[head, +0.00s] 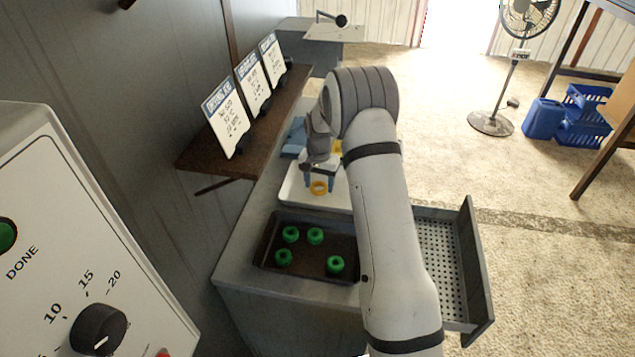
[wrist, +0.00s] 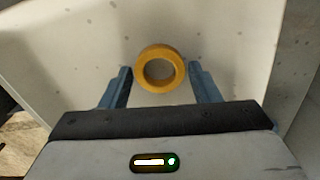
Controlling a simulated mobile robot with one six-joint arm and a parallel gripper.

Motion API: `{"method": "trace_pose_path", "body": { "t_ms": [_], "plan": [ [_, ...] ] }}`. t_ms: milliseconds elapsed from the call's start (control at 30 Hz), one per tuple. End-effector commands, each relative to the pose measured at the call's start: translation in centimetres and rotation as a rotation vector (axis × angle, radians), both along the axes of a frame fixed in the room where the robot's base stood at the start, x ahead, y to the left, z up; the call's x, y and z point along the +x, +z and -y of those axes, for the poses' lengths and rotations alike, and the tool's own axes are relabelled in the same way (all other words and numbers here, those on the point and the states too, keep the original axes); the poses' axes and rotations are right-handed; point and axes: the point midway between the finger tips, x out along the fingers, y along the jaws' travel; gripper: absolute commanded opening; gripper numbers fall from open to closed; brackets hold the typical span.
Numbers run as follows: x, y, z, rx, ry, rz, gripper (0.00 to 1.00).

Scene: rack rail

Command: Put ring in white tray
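An orange-yellow ring (head: 318,187) lies flat inside the white tray (head: 292,190). The ring also shows in the wrist view (wrist: 160,86), with the pale tray floor (wrist: 75,45) around it. My gripper (head: 320,180) is over the tray, pointing down. Its two blue fingers stand apart on either side of the ring, with the ring between or just beyond the tips in the wrist view (wrist: 161,75). A small gap seems to show between each finger and the ring, so the gripper looks open. My arm hides the tray's right part.
A dark tray (head: 308,222) with several green rings (head: 315,236) stands in front of the white tray. An open drawer (head: 445,265) juts out at the right. A shelf (head: 215,155) with sign cards (head: 228,118) runs along the wall. Blue items (head: 294,138) lie behind the tray.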

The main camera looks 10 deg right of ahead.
Motion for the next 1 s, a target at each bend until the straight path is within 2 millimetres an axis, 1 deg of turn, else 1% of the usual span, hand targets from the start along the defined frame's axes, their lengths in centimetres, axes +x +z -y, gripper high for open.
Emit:
{"method": "trace_pose_path", "body": {
  "t_ms": [33, 133, 167, 367, 533, 667, 800, 1000],
  "plan": [
    [0.0, 0.0, 0.0, 0.000, 0.000, 0.000, 0.60],
    [0.0, 0.0, 0.0, 0.000, 0.000, 0.000, 0.68],
    [0.0, 0.0, 0.0, 0.000, 0.000, 0.000, 0.70],
    [0.0, 0.1, -0.1, 0.000, 0.001, 0.000, 0.70],
    [0.1, 1.0, -0.1, 0.000, 0.001, 0.002, 0.70],
    [0.1, 3.3, -0.1, 0.000, 0.001, 0.004, 0.70],
    [0.1, 6.5, -0.1, 0.000, 0.002, 0.006, 0.70],
    [0.1, 10.2, -0.1, 0.000, 0.002, 0.004, 0.70]
  ]
}}
